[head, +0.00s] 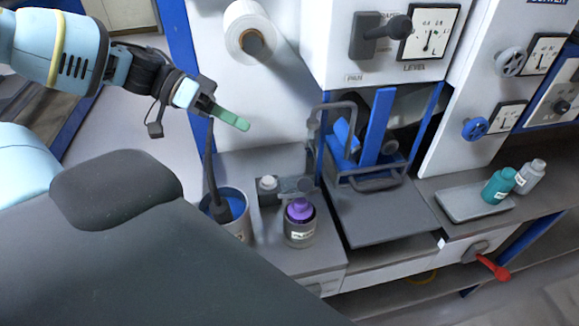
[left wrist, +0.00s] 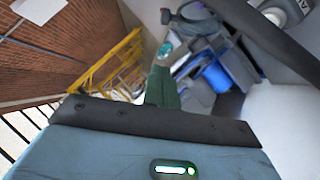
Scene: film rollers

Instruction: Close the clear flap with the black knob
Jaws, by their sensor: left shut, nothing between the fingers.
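My left gripper (head: 238,122) is shut and empty, its green fingers together. It hangs in the air left of the machine's blue bars, below the white roll, apart from everything. Its fingers also show in the left wrist view (left wrist: 158,80). A dark round knob (head: 390,147) sits beside the upright blue bar in the machine's recess. I cannot make out the clear flap's outline or tell how far it stands open. A dark looped frame (head: 335,112) surrounds the left of the recess. My right gripper is not in view.
A white roll (head: 240,40) juts from the wall. A pot with a blue inside (head: 240,212) and a purple-capped jar (head: 299,222) stand on the bench. A flat dark plate (head: 385,222) lies before the recess.

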